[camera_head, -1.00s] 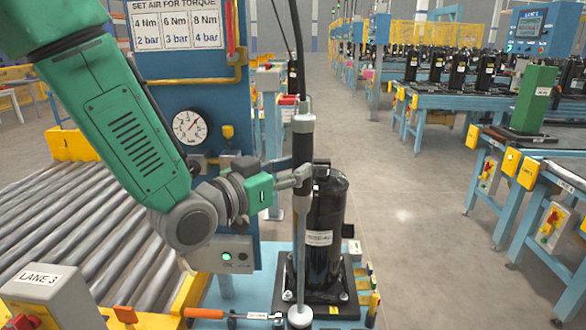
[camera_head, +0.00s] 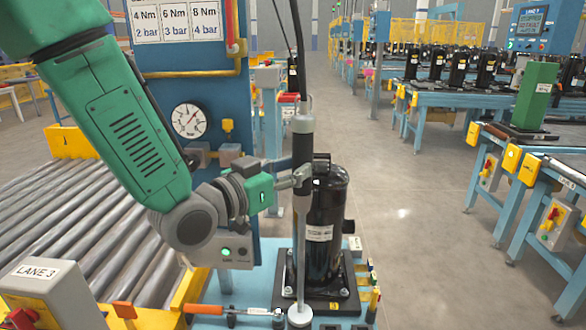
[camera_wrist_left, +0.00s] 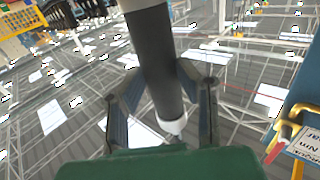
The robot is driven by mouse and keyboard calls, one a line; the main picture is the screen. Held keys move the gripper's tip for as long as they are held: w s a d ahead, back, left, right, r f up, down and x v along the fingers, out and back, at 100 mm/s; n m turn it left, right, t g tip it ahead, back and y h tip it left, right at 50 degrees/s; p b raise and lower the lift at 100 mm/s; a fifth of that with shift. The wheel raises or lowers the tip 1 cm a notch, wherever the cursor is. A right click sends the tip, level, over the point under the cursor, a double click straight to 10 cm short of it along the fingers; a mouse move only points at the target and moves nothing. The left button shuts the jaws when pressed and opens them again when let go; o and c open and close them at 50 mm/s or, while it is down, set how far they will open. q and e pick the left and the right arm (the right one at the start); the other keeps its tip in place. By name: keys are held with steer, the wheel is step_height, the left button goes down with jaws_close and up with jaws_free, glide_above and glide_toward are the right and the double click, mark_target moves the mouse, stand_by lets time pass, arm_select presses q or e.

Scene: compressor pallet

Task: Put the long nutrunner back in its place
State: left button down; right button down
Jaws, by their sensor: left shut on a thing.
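The long nutrunner (camera_head: 303,144) is a tall upright tool with a dark grip, grey collars and a thin shaft, with a hose running up from its top. My left gripper (camera_head: 301,178) is shut around its body. In the left wrist view the two fingers stand on either side of the nutrunner's dark barrel (camera_wrist_left: 158,65). The nutrunner's lower end reaches a round pale piece (camera_head: 299,316) at the front of the blue table; I cannot tell whether they touch. A black compressor (camera_head: 327,225) stands on its plate just right of and behind the shaft. My right gripper is not in view.
A blue panel with a pressure gauge (camera_head: 189,120) and torque chart (camera_head: 176,20) stands behind my left arm. An orange-handled tool (camera_head: 232,311) lies at the table front. A roller conveyor (camera_head: 70,215) is at left; compressor lines stand at right beyond open floor.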

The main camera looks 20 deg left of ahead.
arm_select(q)
steer(key=shift+f, duration=0.25)
steer(key=c, duration=1.1)
jaws_free()
steer(key=v, duration=0.7)
steer(key=shift+s+a+f, duration=0.1)
steer(key=shift+s+a, duration=0.05)
steer(key=shift+s, duration=0.1)
steer(key=shift+f, duration=0.1)
